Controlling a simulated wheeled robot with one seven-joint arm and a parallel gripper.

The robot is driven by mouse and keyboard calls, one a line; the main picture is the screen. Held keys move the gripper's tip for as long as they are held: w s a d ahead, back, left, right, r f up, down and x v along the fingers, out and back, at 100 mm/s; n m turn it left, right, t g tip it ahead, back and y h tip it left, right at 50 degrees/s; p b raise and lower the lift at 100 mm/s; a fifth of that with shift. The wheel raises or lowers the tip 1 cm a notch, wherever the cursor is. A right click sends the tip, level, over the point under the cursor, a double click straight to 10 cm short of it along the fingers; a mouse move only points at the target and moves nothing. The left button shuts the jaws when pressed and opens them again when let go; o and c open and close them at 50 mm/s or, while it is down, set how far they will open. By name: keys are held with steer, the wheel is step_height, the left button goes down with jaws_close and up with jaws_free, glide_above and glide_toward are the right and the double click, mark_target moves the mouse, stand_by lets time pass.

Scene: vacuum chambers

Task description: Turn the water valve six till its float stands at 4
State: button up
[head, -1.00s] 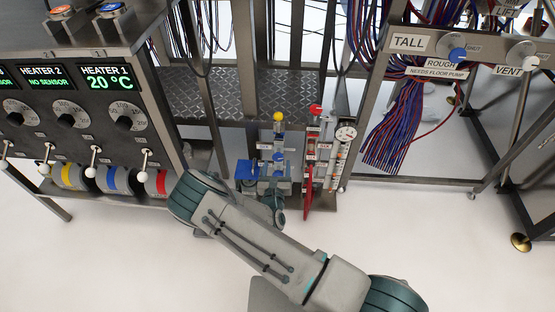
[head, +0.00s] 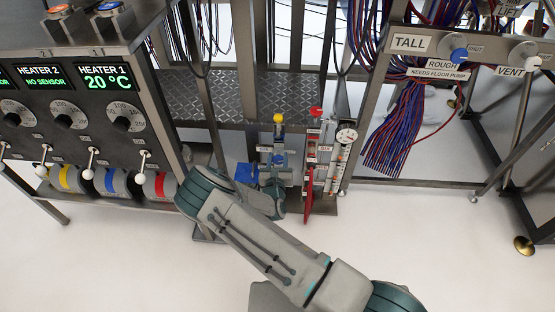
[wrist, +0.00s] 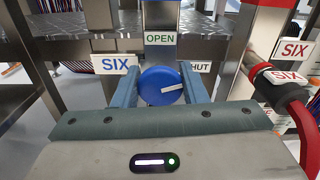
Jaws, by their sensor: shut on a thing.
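The water valve six knob (wrist: 160,86) is round and blue with a white pointer bar, in the middle of the wrist view. The bar points right and slightly up, toward the SHUT label (wrist: 201,67). An OPEN label (wrist: 159,38) is above the knob and a SIX label (wrist: 115,64) is to its left. My gripper (wrist: 165,90) is shut on the knob, one finger on each side. In the head view my arm partly hides the valve stand (head: 278,160). A flow gauge (head: 336,166) stands right of it; its float reading is too small to tell.
A red pipe and hose with another SIX label (wrist: 293,48) are close on the right in the wrist view. The heater cabinet (head: 100,165) stands left of the arm. A steel frame (head: 400,182) is at the right. The white floor in front is clear.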

steer(key=shift+r+n+p, duration=0.2)
steer(key=shift+n+p, duration=0.3)
steer(key=shift+p, duration=0.35)
steer(key=shift+n+p, duration=0.65)
steer(key=shift+n, duration=0.15)
steer(key=shift+f+n, duration=0.25)
steer(key=shift+n, duration=0.15)
steer(key=o, duration=1)
steer(key=shift+s, duration=0.1)
steer(key=s+p, duration=0.1)
steer(key=s, duration=0.3)
steer(key=s+p, duration=0.1)
steer(key=s, duration=0.4)
steer(key=s+p, duration=0.1)
steer(key=s, duration=0.3)
steer(key=shift+s+a+p, duration=0.25)
steer(key=shift+s+p, duration=0.1)
